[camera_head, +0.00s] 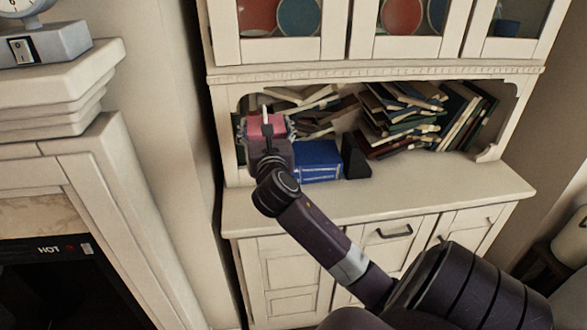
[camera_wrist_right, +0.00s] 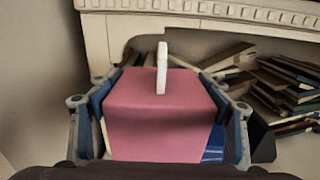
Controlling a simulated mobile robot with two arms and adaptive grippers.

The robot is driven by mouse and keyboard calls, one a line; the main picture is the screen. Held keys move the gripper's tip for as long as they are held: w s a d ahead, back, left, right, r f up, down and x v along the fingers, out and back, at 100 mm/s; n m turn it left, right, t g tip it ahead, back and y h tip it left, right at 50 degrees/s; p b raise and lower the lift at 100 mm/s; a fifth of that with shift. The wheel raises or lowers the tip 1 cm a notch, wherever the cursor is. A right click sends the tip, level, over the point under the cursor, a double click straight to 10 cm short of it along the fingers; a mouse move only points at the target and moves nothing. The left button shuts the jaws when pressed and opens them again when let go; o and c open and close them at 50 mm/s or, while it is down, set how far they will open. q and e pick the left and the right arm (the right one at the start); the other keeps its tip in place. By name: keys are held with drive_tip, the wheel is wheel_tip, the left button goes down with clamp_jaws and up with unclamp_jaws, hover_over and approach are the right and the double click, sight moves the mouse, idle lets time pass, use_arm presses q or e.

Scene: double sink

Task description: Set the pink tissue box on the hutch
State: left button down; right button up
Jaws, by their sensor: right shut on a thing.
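The pink tissue box (camera_head: 266,127) with a white tissue standing up from its top is held by my right gripper (camera_head: 267,137) at the left end of the hutch's open shelf. In the right wrist view the pink box (camera_wrist_right: 158,118) fills the space between the two fingers of the right gripper (camera_wrist_right: 160,115), which is shut on it. The hutch (camera_head: 375,205) is cream, with a counter below the open shelf. The gripper hides part of the box and whatever is under it, so I cannot tell whether it touches the counter. My left gripper is not in view.
A blue box (camera_head: 318,161) stands on the counter just right of the held box, with a dark object (camera_head: 354,158) beside it. Several leaning books (camera_head: 405,115) fill the shelf behind. The counter's front is clear. A fireplace mantel (camera_head: 65,85) stands at the left.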

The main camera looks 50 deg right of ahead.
wheel_tip(320, 180, down, 19)
drive_tip(key=b, duration=0.4)
drive_tip(key=shift+r, duration=0.15)
drive_tip(key=shift+b, duration=0.3)
drive_tip(key=o, duration=1.2)
drive_tip(key=v, duration=1.2)
drive_tip(key=shift+b, duration=0.3)
